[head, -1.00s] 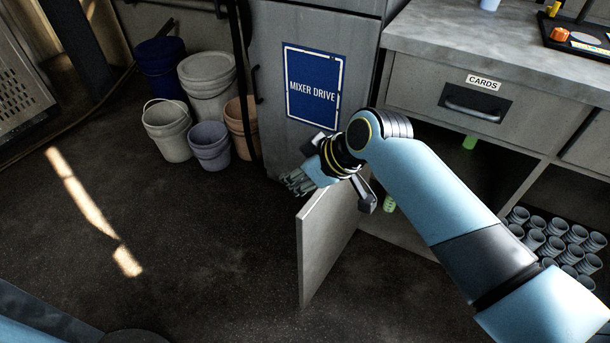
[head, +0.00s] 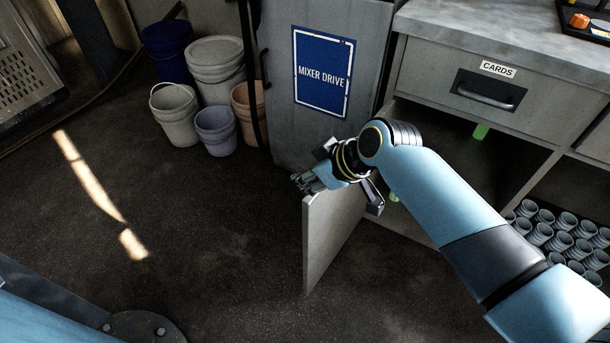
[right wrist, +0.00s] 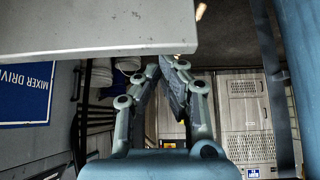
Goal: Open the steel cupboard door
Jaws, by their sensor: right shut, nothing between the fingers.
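The steel cupboard door (head: 330,240) is a flat grey panel standing ajar, swung out from the cupboard under the drawer marked CARDS. In the right wrist view the pale panel edge across the top (right wrist: 100,28) looks like this door, close to the fingers. My right gripper (head: 303,182) is at the door's top edge, by its free side. Its fingertips meet in the right wrist view (right wrist: 172,62), shut with nothing between them. Whether it touches the door I cannot tell. The door's handle is not clearly visible. My left gripper is not in view.
The grey MIXER DRIVE cabinet (head: 278,105) stands just behind the gripper. Several buckets, including a white one (head: 174,115), stand to its left. The dark floor (head: 220,230) left of the door is clear. Several grey cups (head: 565,240) fill a shelf at right.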

